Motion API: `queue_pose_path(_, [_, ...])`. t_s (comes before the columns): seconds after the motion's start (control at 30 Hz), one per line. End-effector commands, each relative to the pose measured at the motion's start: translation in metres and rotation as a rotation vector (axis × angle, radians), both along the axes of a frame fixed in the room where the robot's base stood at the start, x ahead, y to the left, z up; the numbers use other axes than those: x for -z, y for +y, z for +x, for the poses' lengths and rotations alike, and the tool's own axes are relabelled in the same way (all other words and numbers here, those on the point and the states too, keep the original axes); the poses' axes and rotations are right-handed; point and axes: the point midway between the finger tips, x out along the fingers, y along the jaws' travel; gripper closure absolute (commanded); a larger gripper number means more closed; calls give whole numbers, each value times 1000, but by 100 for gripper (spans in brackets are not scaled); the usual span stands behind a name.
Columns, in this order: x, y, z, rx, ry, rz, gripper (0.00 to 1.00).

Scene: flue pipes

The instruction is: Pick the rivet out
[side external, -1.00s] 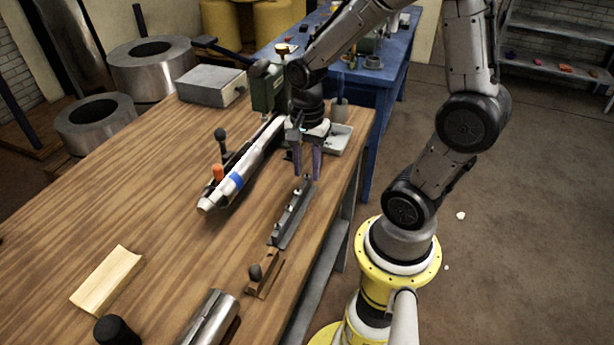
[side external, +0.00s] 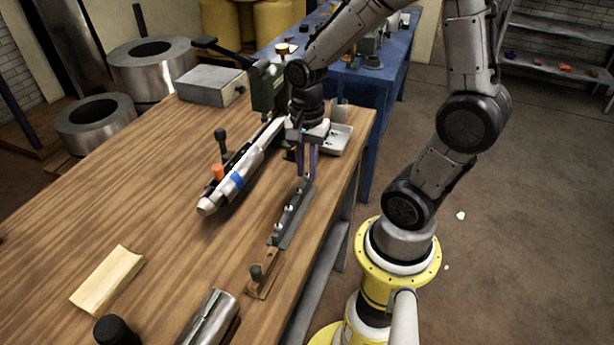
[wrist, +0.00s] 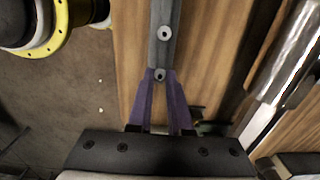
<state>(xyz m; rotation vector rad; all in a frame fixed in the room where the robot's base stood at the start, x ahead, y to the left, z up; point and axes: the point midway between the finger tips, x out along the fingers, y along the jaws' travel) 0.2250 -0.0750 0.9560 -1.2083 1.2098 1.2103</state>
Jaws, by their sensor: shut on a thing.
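A narrow grey metal bar (side external: 298,213) lies along the right part of the wooden bench, with small rivets along its top. It also shows in the wrist view (wrist: 162,52). My gripper (side external: 306,177) points down over the far end of the bar, its purple fingers drawn together. In the wrist view my gripper (wrist: 160,76) has its fingertips on either side of a rivet (wrist: 160,74) at the bar's end and is shut on it. Another rivet (wrist: 164,33) sits farther along the bar, clear of the fingers.
A wooden block with a dark knob (side external: 263,280) sits at the bar's near end. A grey tray (side external: 338,141) stands behind. The bench's right edge is close.

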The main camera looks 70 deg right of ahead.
Motion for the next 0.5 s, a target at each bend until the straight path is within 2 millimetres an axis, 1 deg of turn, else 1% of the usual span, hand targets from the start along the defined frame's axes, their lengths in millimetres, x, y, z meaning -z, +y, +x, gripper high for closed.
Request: queue_pose_path(0.5, [-15,0,1,0,-3,-1,100])
